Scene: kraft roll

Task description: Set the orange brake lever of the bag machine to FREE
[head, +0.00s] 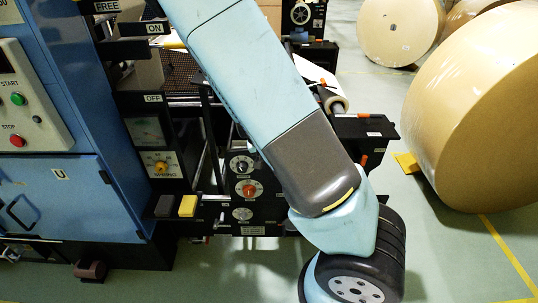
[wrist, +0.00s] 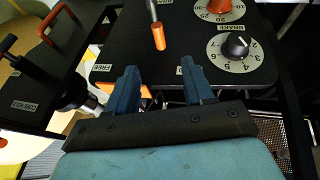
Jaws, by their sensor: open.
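In the wrist view, a lever with a metal rod and an orange grip (wrist: 158,37) stands out over the black panel (wrist: 190,35) of the machine. A label reading FREE (wrist: 103,67) is to its lower left; a second label to its lower right is partly covered by my finger. My gripper (wrist: 160,74) is open and empty, its blue fingers just short of the orange grip, apart from it. Another orange piece (wrist: 146,92) shows between the fingers near the panel's edge. In the head view, my arm hides the gripper and I cannot make out the lever.
A black-knobbed dial (wrist: 237,46) and an orange knob (wrist: 222,7) by the BRAKE label lie right of the lever. A red handle (wrist: 52,22) and a black knob (wrist: 76,92) are at left. Large kraft rolls (head: 485,110) stand on the floor at right in the head view.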

